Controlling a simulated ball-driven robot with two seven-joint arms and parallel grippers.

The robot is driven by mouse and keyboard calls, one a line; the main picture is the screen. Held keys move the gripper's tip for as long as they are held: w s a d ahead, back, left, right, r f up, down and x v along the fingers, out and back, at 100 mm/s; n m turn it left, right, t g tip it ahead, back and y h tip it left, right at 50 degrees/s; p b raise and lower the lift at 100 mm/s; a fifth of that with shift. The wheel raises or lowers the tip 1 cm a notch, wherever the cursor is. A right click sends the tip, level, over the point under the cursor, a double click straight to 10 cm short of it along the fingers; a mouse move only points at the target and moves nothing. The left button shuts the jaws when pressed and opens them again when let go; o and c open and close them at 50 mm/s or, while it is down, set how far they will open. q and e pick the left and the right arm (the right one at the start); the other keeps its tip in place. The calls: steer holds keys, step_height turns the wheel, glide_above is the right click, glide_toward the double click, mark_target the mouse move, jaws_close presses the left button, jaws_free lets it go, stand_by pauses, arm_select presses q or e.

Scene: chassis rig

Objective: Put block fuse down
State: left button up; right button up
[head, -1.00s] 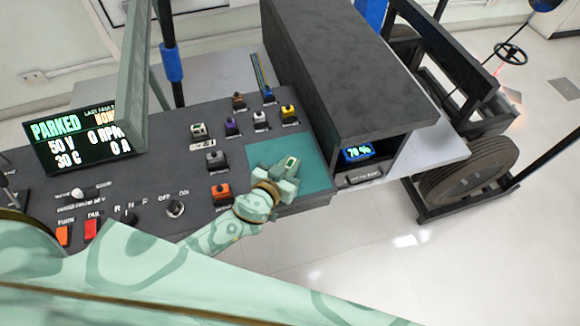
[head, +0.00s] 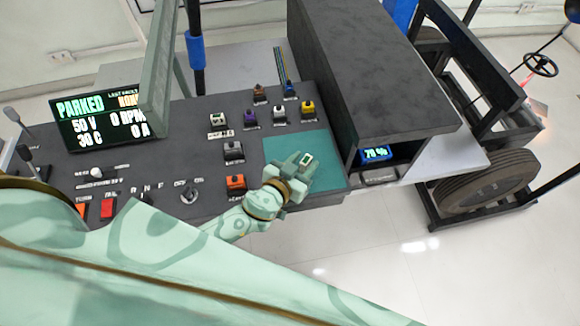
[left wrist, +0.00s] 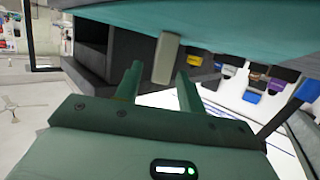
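A pale grey-green block (left wrist: 166,58), seemingly the block fuse, shows in the left wrist view against the teal mat (left wrist: 225,22). It appears to touch the mat. My left gripper (left wrist: 158,72) has its two fingers apart on either side of the block, with a gap visible on each side. In the head view my left gripper (head: 302,168) is low over the teal mat (head: 285,148) at the panel's right end. The block is hidden there behind the hand. My right gripper is not in view.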

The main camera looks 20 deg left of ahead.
arm_select(q)
steer(key=v, duration=1)
steer(key=shift+s+r, duration=0.15)
steer(key=shift+s, duration=0.15)
